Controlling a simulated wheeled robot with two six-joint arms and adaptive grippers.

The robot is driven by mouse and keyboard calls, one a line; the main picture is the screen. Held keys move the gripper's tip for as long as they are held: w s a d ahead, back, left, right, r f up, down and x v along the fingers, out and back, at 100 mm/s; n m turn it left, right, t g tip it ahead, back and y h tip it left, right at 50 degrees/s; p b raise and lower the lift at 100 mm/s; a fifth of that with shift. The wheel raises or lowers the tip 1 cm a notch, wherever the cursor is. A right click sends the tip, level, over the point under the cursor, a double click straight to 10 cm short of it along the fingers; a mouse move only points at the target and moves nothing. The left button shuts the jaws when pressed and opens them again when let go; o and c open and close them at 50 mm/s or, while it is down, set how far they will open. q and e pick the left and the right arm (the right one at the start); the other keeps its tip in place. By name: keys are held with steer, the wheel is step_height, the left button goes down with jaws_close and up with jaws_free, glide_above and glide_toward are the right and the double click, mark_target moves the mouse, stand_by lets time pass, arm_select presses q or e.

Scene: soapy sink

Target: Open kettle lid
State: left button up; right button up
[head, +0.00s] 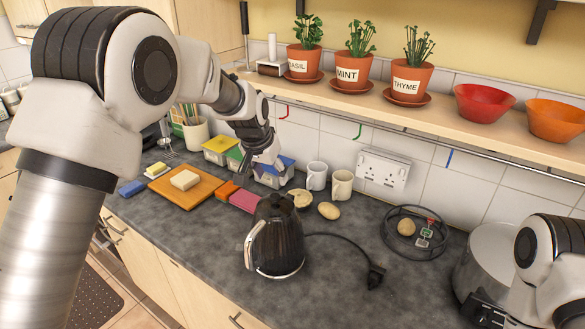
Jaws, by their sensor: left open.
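The black kettle (281,243) stands upright on the dark worktop, with its handle (249,246) on the left side. Its lid (275,207) is on top and looks closed. My left gripper (263,166) is open and empty, above and behind the kettle in the picture, in front of the small coloured tubs. It is apart from the kettle. My right arm shows at the lower right, with a dark part of its gripper (484,311) at the bottom edge beside the steel pot. Its fingers are not clear.
A cord with a black plug (375,277) runs right. A wire rack (413,236) and steel pot (488,259) stand right. A shelf (440,108) with potted herbs overhangs the back.

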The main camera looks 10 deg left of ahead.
mark_target(275, 196)
arm_select(q)
steer(key=f, duration=0.1)
steer(key=f+p, duration=0.2)
steer(key=shift+s+a, duration=0.1)
steer(key=shift+s, duration=0.15)
steer(key=x, duration=0.2)
steer(key=p+x, duration=0.1)
steer(key=x, duration=0.1)
steer(key=shift+w, duration=0.35)
steer(key=shift+w+f, duration=0.15)
steer(key=shift+f, duration=0.05)
steer(key=shift+s+r, duration=0.2)
steer(key=shift+s, duration=0.1)
steer(key=c, duration=0.3)
steer(key=shift+s+r, duration=0.1)
steer(key=shift+s, duration=0.1)
jaws_close()
arm_select(e)
steer(key=r, duration=0.1)
steer(key=s+r, duration=0.1)
steer(key=r, duration=0.1)
steer(key=shift+s+a+r, duration=0.1)
steer(key=shift+r, duration=0.1)
